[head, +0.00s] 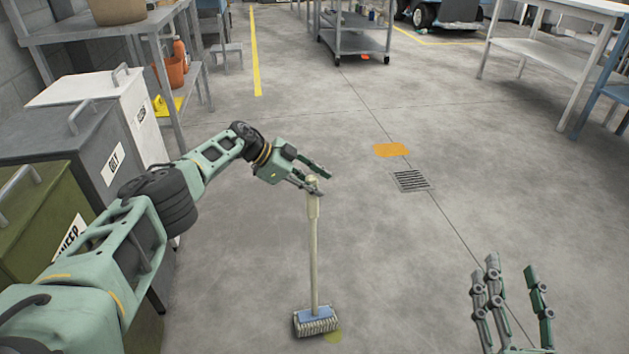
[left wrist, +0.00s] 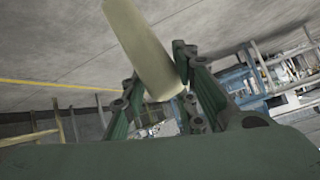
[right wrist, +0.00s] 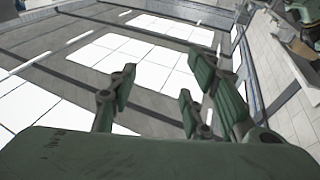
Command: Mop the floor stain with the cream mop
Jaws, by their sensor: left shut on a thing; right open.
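The cream mop (head: 313,245) stands nearly upright on the floor, its blue-topped head with pale strands (head: 316,320) at the bottom centre of the head view. My left gripper (head: 326,185) is shut on the top of its handle. In the left wrist view the cream handle (left wrist: 145,45) sits between the fingers. A faint yellow-green stain (head: 334,337) shows on the floor at the mop head's lower right edge; the head may hide part of it. My right gripper (head: 511,265) is open and empty at the lower right, well away from the mop.
An orange patch (head: 391,150) and a floor drain (head: 411,181) lie beyond the mop. Grey, white and green lidded bins (head: 75,150) line the left side. A trolley (head: 355,40) stands at the back, a table (head: 540,55) at the right. The middle floor is clear.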

